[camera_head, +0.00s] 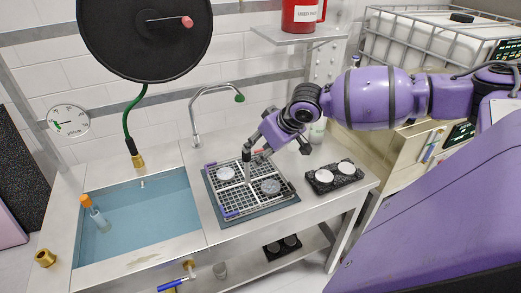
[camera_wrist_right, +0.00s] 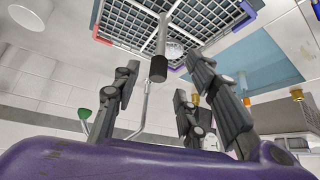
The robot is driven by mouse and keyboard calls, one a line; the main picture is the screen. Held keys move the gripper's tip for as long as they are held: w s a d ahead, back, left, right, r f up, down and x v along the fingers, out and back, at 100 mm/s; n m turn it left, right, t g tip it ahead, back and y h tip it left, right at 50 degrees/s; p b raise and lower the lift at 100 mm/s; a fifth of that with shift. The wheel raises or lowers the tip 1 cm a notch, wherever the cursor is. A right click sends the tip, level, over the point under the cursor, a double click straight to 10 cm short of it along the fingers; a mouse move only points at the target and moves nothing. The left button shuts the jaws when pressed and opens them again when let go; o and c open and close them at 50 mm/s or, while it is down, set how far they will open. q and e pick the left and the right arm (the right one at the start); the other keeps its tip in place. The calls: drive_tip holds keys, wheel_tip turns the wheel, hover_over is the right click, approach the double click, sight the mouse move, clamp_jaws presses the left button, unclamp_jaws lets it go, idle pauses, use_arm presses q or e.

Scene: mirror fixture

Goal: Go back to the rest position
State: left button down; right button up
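A metal grid rack (camera_head: 231,201) with purple corner pieces lies on the steel worktop, holding a pale disc (camera_head: 225,174) and a grey speckled disc (camera_head: 270,186). A short grey post (camera_head: 247,172) stands upright at the rack. My right gripper (camera_head: 256,155) is above the rack's far side, pointing down. In the right wrist view its fingers (camera_wrist_right: 163,80) are spread, with the rack (camera_wrist_right: 122,28) beyond them. There, the post with a dark end (camera_wrist_right: 159,68) shows between the fingers; I see no clear grip on it. My left gripper is not in view.
A water-filled sink (camera_head: 140,222) lies left of the rack, with a tap (camera_head: 196,110) behind. A black tray (camera_head: 333,178) with two white discs sits to the right. A red mug (camera_head: 300,15) stands on a shelf above; a round black disc (camera_head: 145,35) hangs upper left.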

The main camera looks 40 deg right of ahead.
drive_tip(key=s+a+f, duration=0.3)
drive_tip(key=f, duration=0.1)
drive_tip(key=s+a+f+n+g, duration=0.1)
drive_tip(key=s+a+f, duration=0.2)
drive_tip(key=a+f, duration=0.1)
drive_tip(key=s+a+f+n+g+y, duration=0.1)
drive_tip(key=s+a+f, duration=0.2)
drive_tip(key=f, duration=0.2)
drive_tip(key=shift+s+a+f, duration=0.3)
drive_tip(key=shift+s+a, duration=0.05)
drive_tip(key=s+a+f+n, duration=0.1)
drive_tip(key=s+a+f, duration=0.55)
drive_tip(key=s, duration=0.35)
drive_tip(key=s+d+m+g+h, duration=0.2)
drive_tip(key=s+m+g+h, duration=0.15)
drive_tip(key=s, duration=1.75)
drive_tip(key=w+a+f+t+y, duration=0.1)
drive_tip(key=w+a+f+t, duration=0.2)
drive_tip(key=w+f+t, duration=0.4)
drive_tip(key=shift+w+a+f+m, duration=0.35)
drive_tip(key=shift+w+f, duration=0.45)
drive_tip(key=shift+f, duration=1.35)
drive_tip(key=shift+y, duration=0.25)
